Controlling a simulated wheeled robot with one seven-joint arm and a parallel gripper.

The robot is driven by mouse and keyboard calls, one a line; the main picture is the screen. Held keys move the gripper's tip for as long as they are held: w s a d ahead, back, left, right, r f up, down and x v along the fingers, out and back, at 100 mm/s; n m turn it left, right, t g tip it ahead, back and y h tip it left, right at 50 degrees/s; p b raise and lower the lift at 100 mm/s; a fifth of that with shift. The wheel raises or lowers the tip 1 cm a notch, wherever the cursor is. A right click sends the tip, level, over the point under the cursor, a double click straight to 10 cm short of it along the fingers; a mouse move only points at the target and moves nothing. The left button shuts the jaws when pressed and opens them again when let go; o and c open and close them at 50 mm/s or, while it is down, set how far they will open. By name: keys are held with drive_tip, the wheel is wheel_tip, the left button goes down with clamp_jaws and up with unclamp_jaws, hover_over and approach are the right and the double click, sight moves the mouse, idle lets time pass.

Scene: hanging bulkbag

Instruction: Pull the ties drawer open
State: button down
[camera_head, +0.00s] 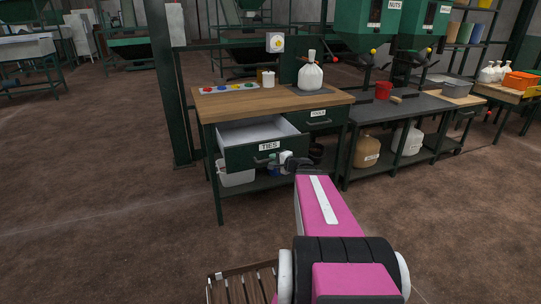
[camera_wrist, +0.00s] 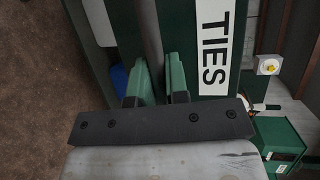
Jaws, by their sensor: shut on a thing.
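The ties drawer (camera_head: 240,158) is a dark green drawer with a white TIES label, under the wooden-topped bench. It stands pulled well out, and its pale, empty-looking inside shows from above. My gripper (camera_head: 279,160) is at the right part of the drawer front, at its handle. In the wrist view my gripper (camera_wrist: 160,82) has its two green fingers shut on the dark bar handle (camera_wrist: 149,35), beside the TIES label (camera_wrist: 215,48). In the head view my wrist hides part of the handle.
A tools drawer (camera_head: 318,118) sits shut to the right. The bench top (camera_head: 230,106) holds a tied white bag (camera_head: 310,75), a white cup and a tray of coloured pieces. White containers stand on the lower shelf.

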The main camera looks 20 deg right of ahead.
drive_tip(key=shift+s, duration=0.75)
drive_tip(key=c, duration=1.1)
unclamp_jaws()
drive_tip(key=shift+d, duration=0.1)
drive_tip(key=v, duration=1)
drive_tip(key=shift+s+d+r, duration=0.1)
drive_tip(key=shift+s+r, duration=0.05)
drive_tip(key=shift+s, duration=0.2)
